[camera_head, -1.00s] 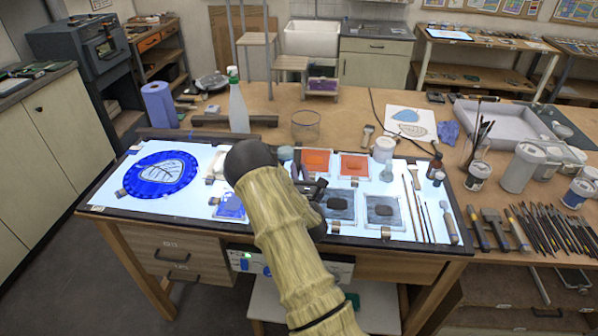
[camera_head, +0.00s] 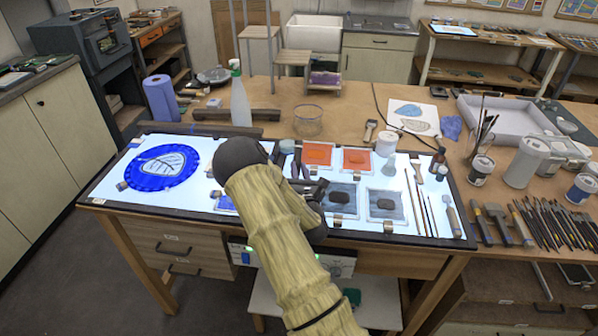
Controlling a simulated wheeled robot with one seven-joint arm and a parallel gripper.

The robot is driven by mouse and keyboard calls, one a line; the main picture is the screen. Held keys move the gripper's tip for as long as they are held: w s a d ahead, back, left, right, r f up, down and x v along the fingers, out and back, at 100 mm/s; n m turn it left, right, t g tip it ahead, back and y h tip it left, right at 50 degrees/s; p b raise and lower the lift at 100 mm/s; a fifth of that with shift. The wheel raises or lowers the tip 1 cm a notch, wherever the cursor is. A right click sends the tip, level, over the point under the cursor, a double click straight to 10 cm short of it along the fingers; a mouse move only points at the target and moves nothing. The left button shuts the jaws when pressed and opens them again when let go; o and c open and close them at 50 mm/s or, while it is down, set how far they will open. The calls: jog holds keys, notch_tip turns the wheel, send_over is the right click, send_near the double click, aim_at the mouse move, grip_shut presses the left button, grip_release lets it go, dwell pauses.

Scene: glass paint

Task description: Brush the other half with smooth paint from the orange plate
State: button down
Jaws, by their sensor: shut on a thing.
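A round blue glass piece (camera_head: 143,182) with a pale leaf in its middle lies on the left of the lit panel (camera_head: 95,192). Two orange plates lie near the panel's back edge, a left one (camera_head: 318,154) and a right one (camera_head: 356,160). Two grey plates, a left one (camera_head: 343,213) and a right one (camera_head: 384,218), each with a dark lump, lie in front of them. My gripper (camera_head: 308,186) is by the left grey plate, in front of the left orange plate. It is shut on a thin dark tool, mostly hidden. My arm covers the panel's middle.
A spray bottle (camera_head: 240,98) and a glass bowl (camera_head: 308,121) stand behind the panel. Thin brushes (camera_head: 431,212) lie at its right edge. A white jar (camera_head: 386,143) and a small brown bottle (camera_head: 438,160) stand at the back right. The panel between glass piece and arm is mostly clear.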

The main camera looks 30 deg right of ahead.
jog(key=shift+w+d+b, duration=0.4)
jog(key=shift+w+d, duration=0.5)
jog(key=shift+w, duration=0.2)
jog(key=shift+s+a, duration=0.1)
jog(key=shift+s+a+b, duration=0.4)
jog(key=shift+s+a, duration=0.55)
jog(key=shift+s, duration=0.25)
jog(key=shift+r+p, duration=1.6)
jog(key=shift+r, duration=0.95)
jog(key=shift+d+f, duration=0.1)
